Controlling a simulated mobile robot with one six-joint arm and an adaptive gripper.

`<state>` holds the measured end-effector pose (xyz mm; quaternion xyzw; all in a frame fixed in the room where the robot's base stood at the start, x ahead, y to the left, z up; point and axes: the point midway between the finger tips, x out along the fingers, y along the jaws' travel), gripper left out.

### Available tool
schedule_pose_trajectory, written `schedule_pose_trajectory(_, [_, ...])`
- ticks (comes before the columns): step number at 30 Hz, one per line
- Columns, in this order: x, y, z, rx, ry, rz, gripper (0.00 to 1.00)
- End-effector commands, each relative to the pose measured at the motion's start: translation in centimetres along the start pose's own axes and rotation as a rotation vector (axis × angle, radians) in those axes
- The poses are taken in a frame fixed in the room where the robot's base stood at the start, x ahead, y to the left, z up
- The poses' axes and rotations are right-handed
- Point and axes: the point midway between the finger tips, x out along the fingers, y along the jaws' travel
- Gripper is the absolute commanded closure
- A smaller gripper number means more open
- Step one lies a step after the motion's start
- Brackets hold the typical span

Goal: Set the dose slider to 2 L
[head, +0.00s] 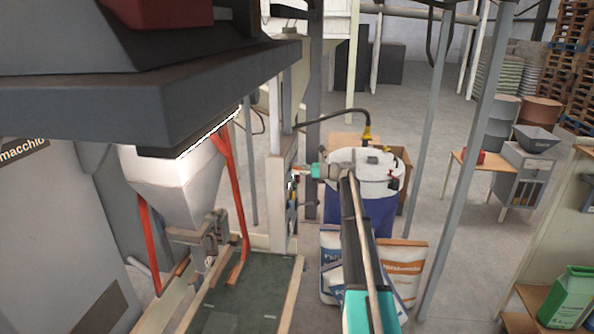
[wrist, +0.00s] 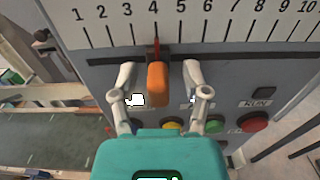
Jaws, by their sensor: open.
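The dose slider's orange knob (wrist: 157,84) shows in the wrist view on a grey panel, below a white scale (wrist: 215,22) numbered 1 to 10. Its red pointer (wrist: 156,46) stands at about the 4 mark. The 2 mark lies to its left. My gripper (wrist: 160,72) is open, with one finger on each side of the knob. Gaps show between the fingers and the knob. In the head view my gripper (head: 303,172) is at the panel's edge, and the knob is too small there to make out clearly.
Below the slider are a yellow button (wrist: 171,125), a green button (wrist: 213,126), a red button (wrist: 252,124) and a black RUN label (wrist: 257,104). A blue drum (head: 350,205) and sacks (head: 402,262) stand near my arm.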

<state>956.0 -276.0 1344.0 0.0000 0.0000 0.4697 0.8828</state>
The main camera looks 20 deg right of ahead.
Motion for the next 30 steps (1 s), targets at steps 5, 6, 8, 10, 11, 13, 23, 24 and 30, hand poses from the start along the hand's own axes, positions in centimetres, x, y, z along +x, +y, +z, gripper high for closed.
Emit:
schedule_pose_trajectory(5, [-0.1, 0.0, 0.0, 0.000, 0.000, 0.000, 0.66])
schedule_pose_trajectory(6, [-0.1, 0.0, 0.0, 0.000, 0.000, 0.000, 0.73])
schedule_pose_trajectory(8, [-0.1, 0.0, 0.0, 0.000, 0.000, 0.000, 0.85])
schedule_pose_trajectory(10, [-0.1, 0.0, 0.0, 0.000, 0.000, 0.000, 0.98])
schedule_pose_trajectory(11, [-0.1, 0.0, 0.0, 0.000, 0.000, 0.000, 1.00])
schedule_pose_trajectory(13, [-0.1, 0.0, 0.0, 0.000, 0.000, -0.001, 1.00])
schedule_pose_trajectory(23, [-0.2, 1.6, 0.0, 0.000, 0.000, -0.001, 1.00])
schedule_pose_trajectory(24, [-0.2, 2.2, 0.0, 0.000, 0.000, -0.001, 1.00])
schedule_pose_trajectory(30, [-0.2, 4.1, 0.0, 0.000, 0.000, -0.001, 1.00])
